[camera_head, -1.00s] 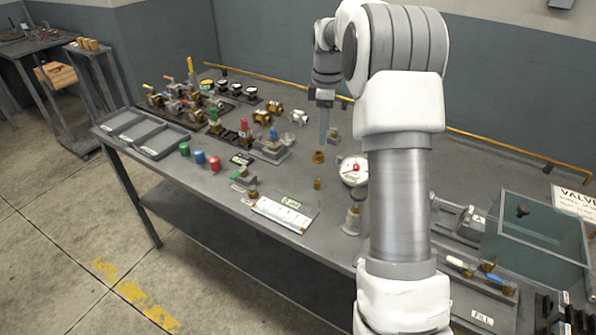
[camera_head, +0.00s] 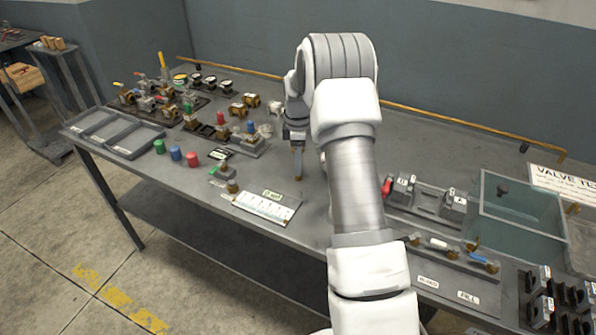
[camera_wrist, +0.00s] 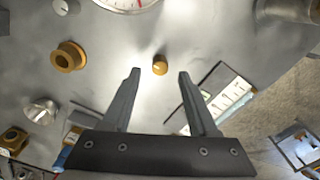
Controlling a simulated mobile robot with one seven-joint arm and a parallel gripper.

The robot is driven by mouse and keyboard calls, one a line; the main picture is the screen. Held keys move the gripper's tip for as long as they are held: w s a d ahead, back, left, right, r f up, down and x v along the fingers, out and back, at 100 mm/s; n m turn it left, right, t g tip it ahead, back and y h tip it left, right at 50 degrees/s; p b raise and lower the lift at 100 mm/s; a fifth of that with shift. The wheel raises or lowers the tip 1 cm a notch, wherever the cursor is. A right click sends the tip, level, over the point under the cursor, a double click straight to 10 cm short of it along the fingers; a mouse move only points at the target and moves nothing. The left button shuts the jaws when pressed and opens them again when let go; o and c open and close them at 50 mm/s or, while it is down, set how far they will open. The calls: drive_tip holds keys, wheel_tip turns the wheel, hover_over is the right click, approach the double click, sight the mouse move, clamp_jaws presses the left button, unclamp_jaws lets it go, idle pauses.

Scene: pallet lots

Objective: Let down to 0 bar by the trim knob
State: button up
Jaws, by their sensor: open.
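A small round brass knob (camera_wrist: 160,65) shows in the wrist view, between and just beyond my fingertips; it looks like the trim knob. My gripper (camera_wrist: 159,73) is open and empty, one finger to each side of the knob in that picture. The fingers do not visibly touch it. In the head view my gripper (camera_head: 298,175) points down low over the bench, and the knob is hidden there. The white gauge (camera_wrist: 130,3) is cut off at the wrist view's top edge; its needle reading cannot be told. In the head view my arm covers most of the gauge.
A larger flanged brass piece (camera_wrist: 68,57) stands left of the knob. A white scale card (camera_head: 265,207) lies at the bench's front. Red, blue and green caps (camera_head: 192,159), valves and grey trays (camera_head: 118,135) are leftward. A glassy box (camera_head: 520,215) is right.

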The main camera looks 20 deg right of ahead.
drive_tip(key=shift+f, duration=1.9)
clamp_jaws()
